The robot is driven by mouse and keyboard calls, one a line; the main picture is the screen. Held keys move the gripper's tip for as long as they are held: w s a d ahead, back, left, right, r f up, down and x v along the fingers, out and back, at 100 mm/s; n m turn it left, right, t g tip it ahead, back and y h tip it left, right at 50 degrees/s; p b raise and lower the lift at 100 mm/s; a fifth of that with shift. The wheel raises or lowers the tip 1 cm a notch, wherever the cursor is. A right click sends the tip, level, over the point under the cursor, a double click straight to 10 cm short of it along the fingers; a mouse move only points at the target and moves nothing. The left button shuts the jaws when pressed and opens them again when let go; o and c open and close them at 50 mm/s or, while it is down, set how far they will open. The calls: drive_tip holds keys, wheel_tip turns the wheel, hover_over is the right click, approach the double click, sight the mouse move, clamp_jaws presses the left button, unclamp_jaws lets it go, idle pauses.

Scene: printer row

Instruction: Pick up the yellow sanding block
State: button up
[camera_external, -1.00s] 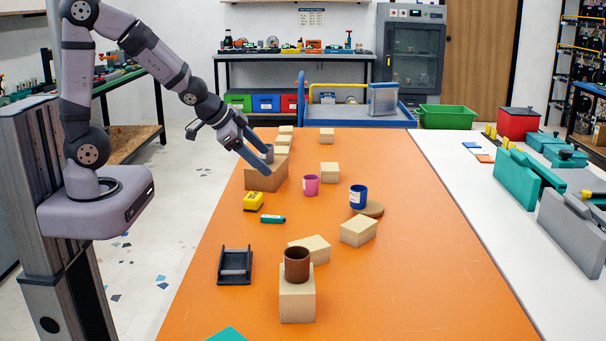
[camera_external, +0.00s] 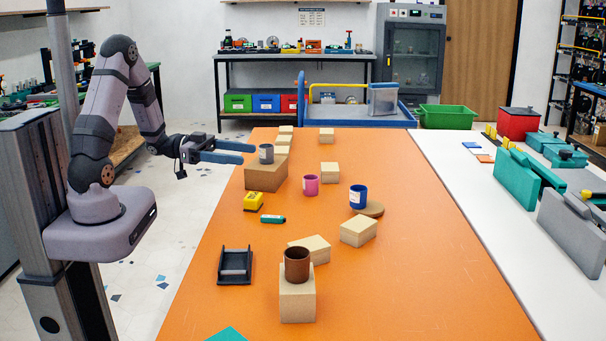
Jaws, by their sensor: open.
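The yellow sanding block (camera_external: 254,202) sits on the orange table (camera_external: 385,280), near its left edge and in front of a large tan box. It has a small dark and light patch on its front. My gripper (camera_external: 248,153) is open and roughly level, with its blue fingers pointing right. It is above and behind the sanding block, near a grey mug (camera_external: 266,154) that stands on the tan box (camera_external: 266,178). In this view the fingertips end just left of the mug; I cannot tell how close they are in depth. Nothing shows between the fingers.
A teal-green marker-like item (camera_external: 272,219) lies just in front of the sanding block. A pink mug (camera_external: 311,185), a blue mug (camera_external: 358,197) and several tan blocks stand to the right. A black holder (camera_external: 235,266) and a brown mug (camera_external: 297,264) are nearer. The table's right side is clear.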

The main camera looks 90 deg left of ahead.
approach(260, 198)
drive_tip(key=x, duration=0.4)
drive_tip(key=shift+w, duration=0.25)
drive_tip(key=shift+p+x, duration=1)
drive_tip(key=shift+x, duration=2.65)
drive_tip(key=c, duration=1.1)
